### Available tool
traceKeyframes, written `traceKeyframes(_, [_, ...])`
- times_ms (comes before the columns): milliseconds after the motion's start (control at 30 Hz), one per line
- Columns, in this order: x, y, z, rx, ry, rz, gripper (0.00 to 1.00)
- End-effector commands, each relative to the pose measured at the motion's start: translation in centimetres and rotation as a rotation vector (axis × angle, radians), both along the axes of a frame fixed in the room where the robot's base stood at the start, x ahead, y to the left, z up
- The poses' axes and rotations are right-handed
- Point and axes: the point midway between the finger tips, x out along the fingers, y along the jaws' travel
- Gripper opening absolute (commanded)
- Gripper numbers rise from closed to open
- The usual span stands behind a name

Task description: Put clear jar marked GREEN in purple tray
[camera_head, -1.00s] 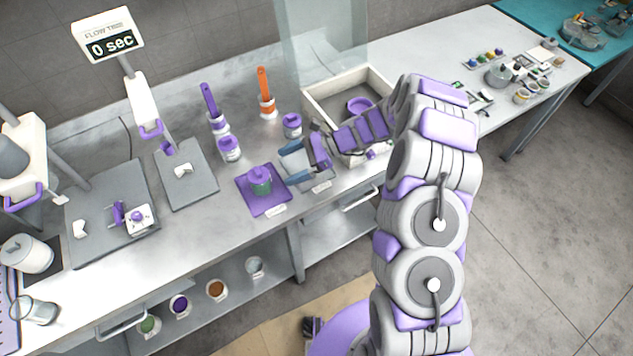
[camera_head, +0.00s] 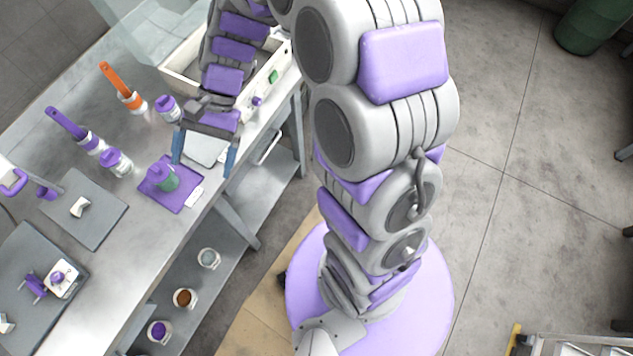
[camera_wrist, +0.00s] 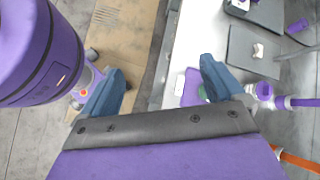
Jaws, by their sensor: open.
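A jar with green in it and a purple lid (camera_head: 163,177) stands upright on the purple tray (camera_head: 182,196) on the steel bench in the head view. Its marking is too small to read. My gripper (camera_head: 203,163) is open with nothing between its blue fingers. In the wrist view my gripper (camera_wrist: 161,86) is also open and empty. The purple tray (camera_wrist: 187,90) there is partly hidden behind one finger.
A pale bin (camera_head: 181,85) is behind. Jars with brown (camera_head: 184,298) and purple (camera_head: 158,330) contents sit on the lower shelf.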

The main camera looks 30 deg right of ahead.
Motion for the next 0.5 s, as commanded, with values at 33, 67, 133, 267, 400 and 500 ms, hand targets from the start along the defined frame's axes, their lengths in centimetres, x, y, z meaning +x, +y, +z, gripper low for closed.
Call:
traceKeyframes(33, [-1.4,-0.8,0.9,-0.023,-0.038,0.038,0.95])
traceKeyframes(67, [-2.1,-1.2,1.2,-0.036,-0.058,0.061,0.95])
traceKeyframes(133, [-3.7,-2.4,1.9,-0.071,-0.107,0.113,0.95])
traceKeyframes(267, [-6.9,-4.7,2.9,-0.14,-0.186,0.208,0.95])
traceKeyframes(400, [-10.1,-7.5,3.8,-0.22,-0.267,0.304,0.95])
traceKeyframes(500, [-12.3,-9.6,4.2,-0.283,-0.32,0.367,0.95])
